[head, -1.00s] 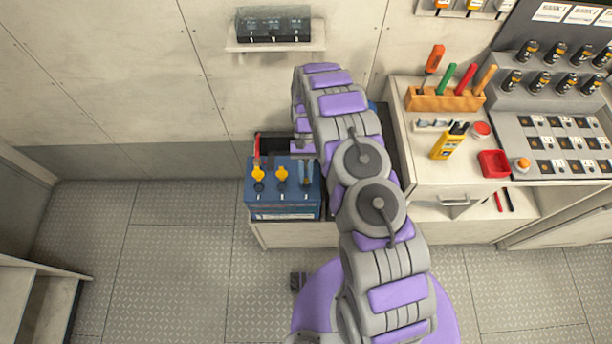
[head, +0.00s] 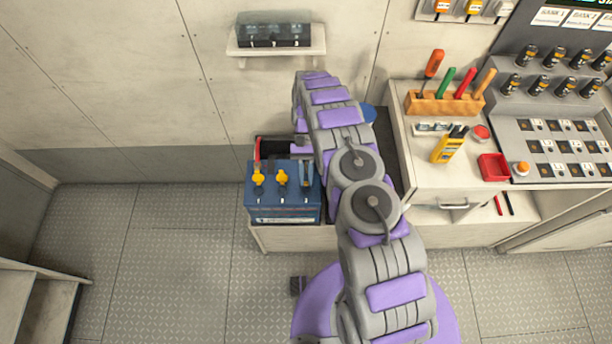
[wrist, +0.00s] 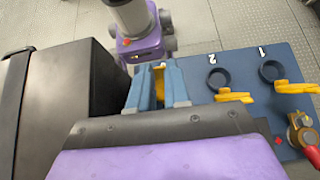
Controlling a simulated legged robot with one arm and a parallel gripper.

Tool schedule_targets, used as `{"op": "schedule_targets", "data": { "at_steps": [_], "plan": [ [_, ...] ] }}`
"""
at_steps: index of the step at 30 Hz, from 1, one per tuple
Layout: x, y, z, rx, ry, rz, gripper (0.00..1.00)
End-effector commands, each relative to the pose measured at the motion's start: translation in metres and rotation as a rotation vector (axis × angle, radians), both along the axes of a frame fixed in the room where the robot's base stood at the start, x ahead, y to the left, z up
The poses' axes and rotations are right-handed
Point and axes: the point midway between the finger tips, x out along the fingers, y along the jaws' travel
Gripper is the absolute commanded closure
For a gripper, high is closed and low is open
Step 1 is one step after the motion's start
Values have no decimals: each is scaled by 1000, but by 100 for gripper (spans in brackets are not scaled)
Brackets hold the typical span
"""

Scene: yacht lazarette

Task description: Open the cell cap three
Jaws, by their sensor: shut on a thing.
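A blue battery box (head: 284,214) sits on a low cabinet in the head view, its blue top also in the wrist view (wrist: 240,65). Cell caps one (wrist: 295,88) and two (wrist: 233,96) are yellow and swung off their round dark ports, marked 1 and 2. My gripper (wrist: 158,82) points down at the third cell, beside cap two. Its blue-grey fingers are shut on a yellow piece (wrist: 159,88), cell cap three, mostly hidden between them. The number and port of the third cell are hidden. In the head view my gripper (head: 306,178) is at the box's right end.
A black case (wrist: 75,95) is beside the gripper. The bench at right holds a tool rack (head: 440,101), a yellow meter (head: 449,146) and a red tray (head: 494,167). The floor at left is clear.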

Motion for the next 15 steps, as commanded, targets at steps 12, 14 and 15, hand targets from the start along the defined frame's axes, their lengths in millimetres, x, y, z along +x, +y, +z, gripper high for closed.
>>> {"op": "schedule_targets", "data": {
  "at_steps": [12,14,15],
  "plan": [
    [0,-1,-2,-1,-12,-1,57],
    [0,-1,-1,-1,-12,-1,57],
    [0,-1,0,0,-12,-1,57]
  ]
}}
